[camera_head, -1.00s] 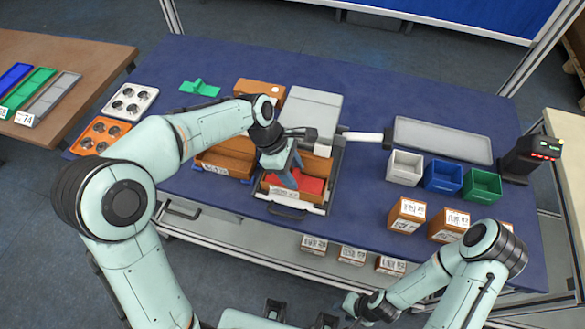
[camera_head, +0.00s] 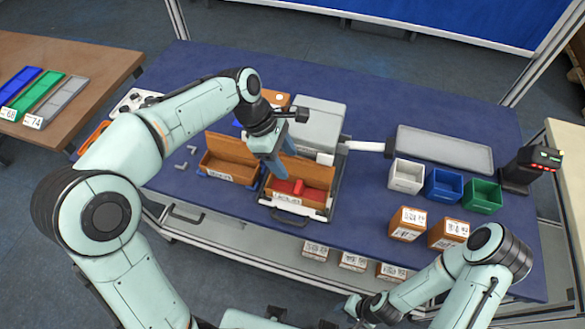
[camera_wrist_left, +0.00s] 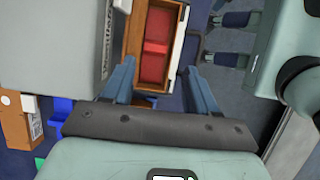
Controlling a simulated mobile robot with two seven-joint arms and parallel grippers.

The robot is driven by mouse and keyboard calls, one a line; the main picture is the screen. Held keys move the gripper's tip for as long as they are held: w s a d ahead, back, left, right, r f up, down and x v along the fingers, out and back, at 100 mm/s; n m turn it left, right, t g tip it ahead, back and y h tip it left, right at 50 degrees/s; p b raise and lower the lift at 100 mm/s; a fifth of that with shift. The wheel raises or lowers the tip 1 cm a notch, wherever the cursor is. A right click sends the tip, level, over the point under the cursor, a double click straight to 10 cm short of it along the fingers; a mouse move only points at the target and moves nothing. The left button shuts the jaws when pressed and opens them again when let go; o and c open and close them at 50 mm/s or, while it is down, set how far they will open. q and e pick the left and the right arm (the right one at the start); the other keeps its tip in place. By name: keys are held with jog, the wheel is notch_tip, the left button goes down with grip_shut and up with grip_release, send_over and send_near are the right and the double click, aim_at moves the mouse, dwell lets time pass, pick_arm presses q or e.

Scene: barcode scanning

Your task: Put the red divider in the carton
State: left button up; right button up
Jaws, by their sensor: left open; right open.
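The red divider (camera_head: 314,194) lies inside the open brown carton (camera_head: 301,168), low between its walls, with a raised cross piece. It also shows in the left wrist view (camera_wrist_left: 155,62), beyond the fingertips and apart from them. The carton stands in front of the grey machine (camera_head: 316,118). My left gripper (camera_head: 277,166) is open and empty, at the carton's left side in the head view; the wrist view (camera_wrist_left: 157,82) shows its fingers spread. My right gripper (camera_head: 352,306) is open, low at the table's front edge, far from the carton.
A second open brown carton (camera_head: 231,158) stands just left. Small grey pieces (camera_head: 186,158) lie beside it. White (camera_head: 406,176), blue (camera_head: 443,186) and green (camera_head: 482,194) bins, small labelled boxes (camera_head: 408,224) and a scanner (camera_head: 530,168) stand on the right. A grey tray (camera_head: 445,146) lies behind.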

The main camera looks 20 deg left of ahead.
pick_arm(q)
jog(key=v, duration=0.4)
jog(key=shift+r, duration=0.2)
jog(key=shift+f, duration=0.1)
